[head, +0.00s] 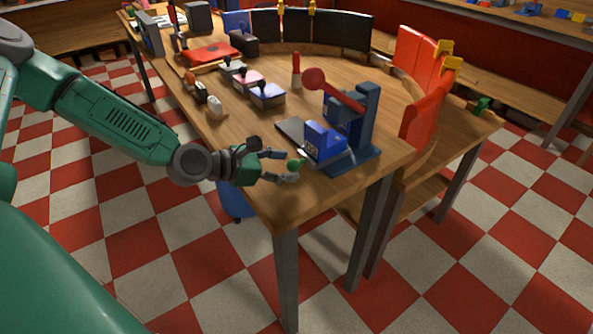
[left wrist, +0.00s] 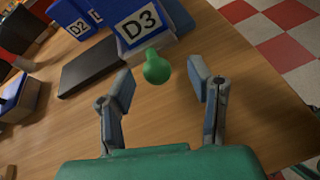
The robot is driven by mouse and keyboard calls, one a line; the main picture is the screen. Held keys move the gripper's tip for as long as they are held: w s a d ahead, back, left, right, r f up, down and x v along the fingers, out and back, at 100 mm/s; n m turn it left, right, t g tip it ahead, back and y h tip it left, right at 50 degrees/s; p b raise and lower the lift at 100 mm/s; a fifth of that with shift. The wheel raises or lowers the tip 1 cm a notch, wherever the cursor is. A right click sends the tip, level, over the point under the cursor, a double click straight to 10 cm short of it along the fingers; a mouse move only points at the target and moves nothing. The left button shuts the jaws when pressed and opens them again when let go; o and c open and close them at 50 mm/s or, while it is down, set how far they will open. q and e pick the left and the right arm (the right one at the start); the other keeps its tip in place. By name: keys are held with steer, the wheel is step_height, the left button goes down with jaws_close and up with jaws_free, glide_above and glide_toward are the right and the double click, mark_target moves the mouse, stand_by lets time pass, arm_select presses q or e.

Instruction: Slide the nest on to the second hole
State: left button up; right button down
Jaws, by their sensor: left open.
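The nest is a blue block (head: 324,142) at the foot of a blue press (head: 368,115) with a red-knobbed lever. In the left wrist view a blue face with a white D3 label (left wrist: 139,24) shows at the top, and a D2 label (left wrist: 78,29) to its left. A green knob (left wrist: 155,68) sticks out toward me below D3; it also shows in the head view (head: 294,164). My left gripper (head: 285,166) is open, with its fingers on either side of the knob in the left wrist view (left wrist: 161,80). I see no hole clearly. My right gripper is out of view.
A dark flat plate (left wrist: 90,67) lies left of the nest. Several stamp-like blocks (head: 267,94) and a red marker-like piece (head: 296,70) stand farther back on the wooden table (head: 230,145). Red bins (head: 424,112) line its right side. The near table edge is close to my gripper.

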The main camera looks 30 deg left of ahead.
mark_target(301, 183)
arm_select(q)
steer(key=shift+w+d+f, duration=0.25)
steer(key=shift+w+f, duration=0.35)
steer(key=shift+w, duration=0.3)
steer(key=shift+w+a+f, duration=0.1)
steer(key=shift+w+f, duration=0.15)
steer(key=shift+w, duration=0.2)
steer(key=shift+d+r, duration=0.1)
steer(key=shift+d, duration=0.3)
steer(key=c, duration=0.3)
jaws_close()
steer(key=shift+s+d+f+b, duration=0.1)
steer(key=shift+s+d+b, duration=0.2)
steer(key=shift+d, duration=0.35)
steer(key=shift+s+d+f+b, duration=0.1)
steer(key=shift+s+d+b, duration=0.2)
steer(key=shift+d, duration=0.3)
steer(key=shift+s+d, duration=0.2)
steer(key=shift+d, duration=0.15)
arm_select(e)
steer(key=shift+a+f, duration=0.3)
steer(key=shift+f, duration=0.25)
arm_select(q)
steer(key=shift+o, duration=1.5)
jaws_free()
steer(key=shift+a+r, duration=0.1)
steer(key=shift+r, duration=0.1)
